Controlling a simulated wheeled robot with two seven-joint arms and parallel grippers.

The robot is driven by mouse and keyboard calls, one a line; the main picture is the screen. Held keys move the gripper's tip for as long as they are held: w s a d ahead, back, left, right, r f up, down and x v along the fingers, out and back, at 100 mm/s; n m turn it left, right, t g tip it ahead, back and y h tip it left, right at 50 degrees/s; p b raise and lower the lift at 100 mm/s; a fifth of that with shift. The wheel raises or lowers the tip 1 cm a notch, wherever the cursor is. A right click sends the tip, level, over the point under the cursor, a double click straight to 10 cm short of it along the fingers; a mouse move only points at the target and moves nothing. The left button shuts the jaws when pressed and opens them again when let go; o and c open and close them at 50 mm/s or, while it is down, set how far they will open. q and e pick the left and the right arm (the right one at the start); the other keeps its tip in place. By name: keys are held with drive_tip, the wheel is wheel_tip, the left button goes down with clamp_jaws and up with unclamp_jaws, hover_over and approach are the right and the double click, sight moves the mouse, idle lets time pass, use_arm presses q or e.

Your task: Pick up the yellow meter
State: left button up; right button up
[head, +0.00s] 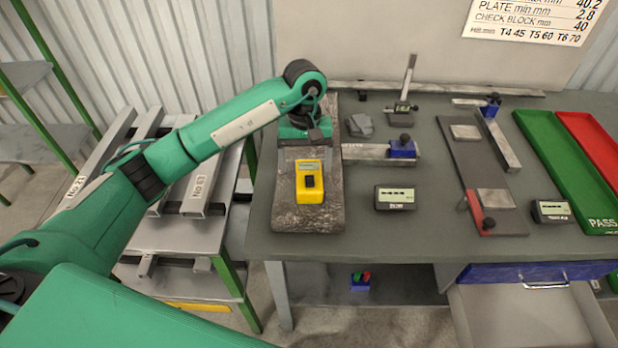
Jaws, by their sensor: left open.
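The yellow meter (310,182) lies on a worn dark slab (320,219) at the left end of the grey table. It has a small display at its top and a dark part in its middle. My left arm reaches in from the left, and my left gripper (306,142) is just behind the meter, over the slab. The gripper is open and holds nothing that I can see; its fingers are partly hidden by its own body. I cannot tell its exact height above the slab. My right gripper is not in view.
A height gauge (402,105) stands behind. Green (568,165) and red trays (597,141) lie far right. The front middle of the table is clear.

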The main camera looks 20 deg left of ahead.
sight(309, 174)
use_arm(q)
drive_tip(key=f+p, duration=0.1)
drive_tip(key=f, duration=0.1)
drive_tip(key=d+f+p, duration=0.1)
drive_tip(key=shift+s+f, duration=0.15)
drive_tip(key=shift+f, duration=0.2)
drive_tip(key=shift+s+f+p, duration=0.1)
drive_tip(key=shift+f+p, duration=0.25)
drive_tip(key=shift+f, duration=0.35)
drive_tip(key=shift+c, duration=0.2)
drive_tip(key=c, duration=1.1)
drive_tip(key=shift+c, duration=0.3)
drive_tip(key=shift+r, duration=0.15)
